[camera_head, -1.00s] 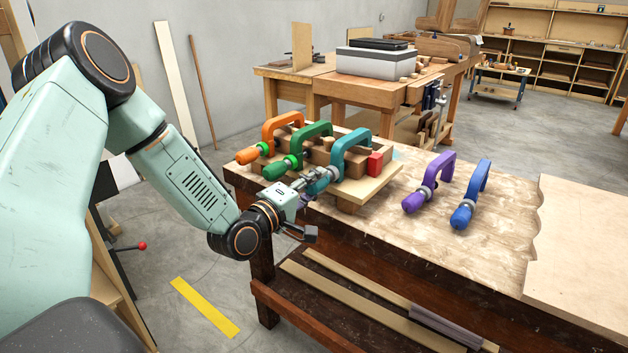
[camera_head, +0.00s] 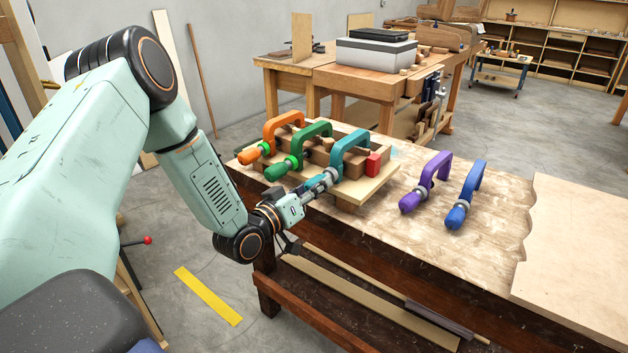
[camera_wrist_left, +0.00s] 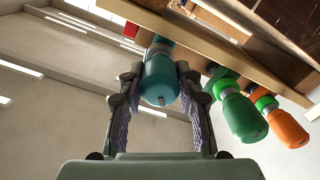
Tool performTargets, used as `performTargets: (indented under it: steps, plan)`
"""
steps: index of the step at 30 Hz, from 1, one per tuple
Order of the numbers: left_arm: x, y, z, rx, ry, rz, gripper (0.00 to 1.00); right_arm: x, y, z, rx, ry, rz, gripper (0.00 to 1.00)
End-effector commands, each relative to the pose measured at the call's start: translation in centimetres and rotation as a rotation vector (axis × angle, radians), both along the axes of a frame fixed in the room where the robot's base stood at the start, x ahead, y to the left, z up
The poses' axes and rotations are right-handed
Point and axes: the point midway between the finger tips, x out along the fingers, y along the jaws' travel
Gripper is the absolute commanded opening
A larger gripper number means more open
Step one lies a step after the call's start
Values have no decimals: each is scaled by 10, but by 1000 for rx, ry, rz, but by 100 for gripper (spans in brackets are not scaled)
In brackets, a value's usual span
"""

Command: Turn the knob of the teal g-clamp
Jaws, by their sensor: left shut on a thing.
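The teal g-clamp (camera_head: 349,150) is set on the wooden lamination (camera_head: 318,160) near its right end. My left gripper (camera_head: 318,186) reaches it from the front left and is shut on the clamp's teal knob. In the left wrist view the teal knob (camera_wrist_left: 160,80) sits between the two fingers of my left gripper (camera_wrist_left: 160,98). In the head view the gripper hides much of the knob. My right gripper is not in view.
A green clamp (camera_head: 312,132) and an orange clamp (camera_head: 281,125) stand just left of the teal one. A red block (camera_head: 373,164) is at its right. A purple clamp (camera_head: 436,168) and a blue clamp (camera_head: 474,180) lie farther right on the bench (camera_head: 400,240).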

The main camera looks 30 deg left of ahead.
Motion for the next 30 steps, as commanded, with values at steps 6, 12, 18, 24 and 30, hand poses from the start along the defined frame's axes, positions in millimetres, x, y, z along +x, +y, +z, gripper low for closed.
performTargets:
  steps: [6,12,18,24,30]
  plan:
    - [0,0,2,207,-15,-1,3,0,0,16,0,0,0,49]
    - [0,-1,2,397,-31,-1,3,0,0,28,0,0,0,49]
    - [0,-1,3,586,-48,-2,3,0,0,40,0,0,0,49]
    - [1,-1,3,775,-64,-1,3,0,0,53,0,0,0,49]
    - [1,-1,3,966,-82,-1,3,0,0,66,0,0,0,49]
